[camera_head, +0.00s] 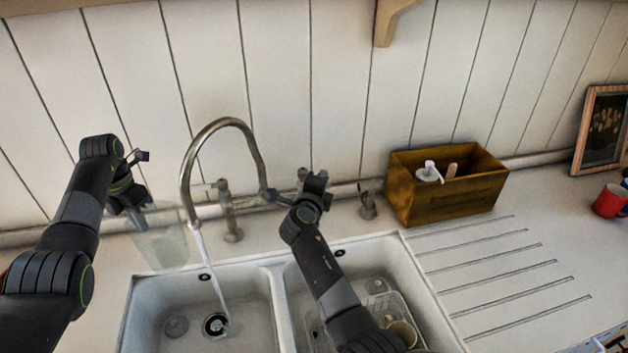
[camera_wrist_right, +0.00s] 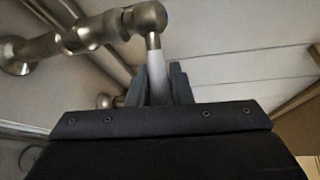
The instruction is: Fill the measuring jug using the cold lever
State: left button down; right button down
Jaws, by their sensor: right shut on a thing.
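The measuring jug (camera_head: 165,245), clear and upright, is at the left behind the left basin. My left gripper (camera_head: 138,218) is at its upper left edge; whether its fingers grip the jug or are apart is unclear. The curved metal spout (camera_head: 186,175) pours a thin stream of water (camera_head: 211,275) into the left basin, to the right of the jug. My right gripper (camera_head: 316,182) is at the tap's right side. In the right wrist view, my right gripper (camera_wrist_right: 160,90) is shut on the white lever (camera_wrist_right: 157,72), below its round metal joint.
The left basin (camera_head: 250,300) has a drain. The right basin (camera_head: 405,265) holds a wire rack with a cup (camera_head: 402,332). A wooden caddy (camera_head: 450,190) with a dispenser stands right of the tap. A red mug (camera_head: 609,201) is at the far right. The ridged drainboard (camera_head: 500,265) is clear.

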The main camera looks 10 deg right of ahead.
jog(key=shift+s+a+f+m+g+h, duration=0.35)
jog(key=shift+a+m+g+h, duration=0.1)
jog(key=shift+m+g+h, duration=0.35)
jog(key=shift+h, duration=0.3)
jog(key=c, duration=1.3)
grip_release()
jog(key=shift+r, duration=0.2)
